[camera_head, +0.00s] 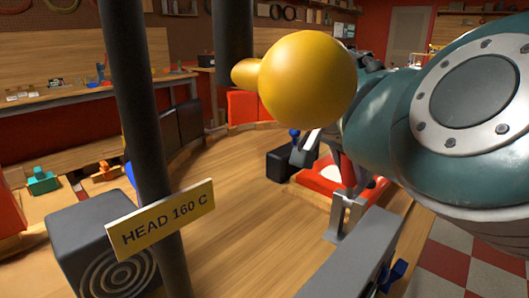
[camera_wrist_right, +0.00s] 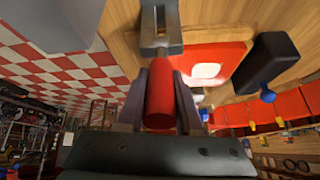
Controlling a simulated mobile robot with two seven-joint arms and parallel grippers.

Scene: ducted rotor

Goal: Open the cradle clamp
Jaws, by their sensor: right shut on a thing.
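The cradle clamp shows as a grey metal bracket (camera_head: 345,215) on the wooden bench, with a red handle (camera_head: 347,169) standing above it. In the right wrist view the grey bracket (camera_wrist_right: 161,28) is at the top, and the red handle (camera_wrist_right: 160,98) is between the fingers. My right gripper (camera_wrist_right: 160,112) is shut on this red handle, one finger on each side. In the head view my teal right arm hides most of the gripper. My left gripper is in neither view.
A red tray (camera_head: 310,180) with a white patch and a black block (camera_head: 281,163) with a blue knob lie beside the clamp. A yellow ball (camera_head: 307,80), dark poles and a "HEAD 160 C" sign (camera_head: 161,218) stand in front. A grey beam (camera_head: 350,265) lies nearest. The middle bench is clear.

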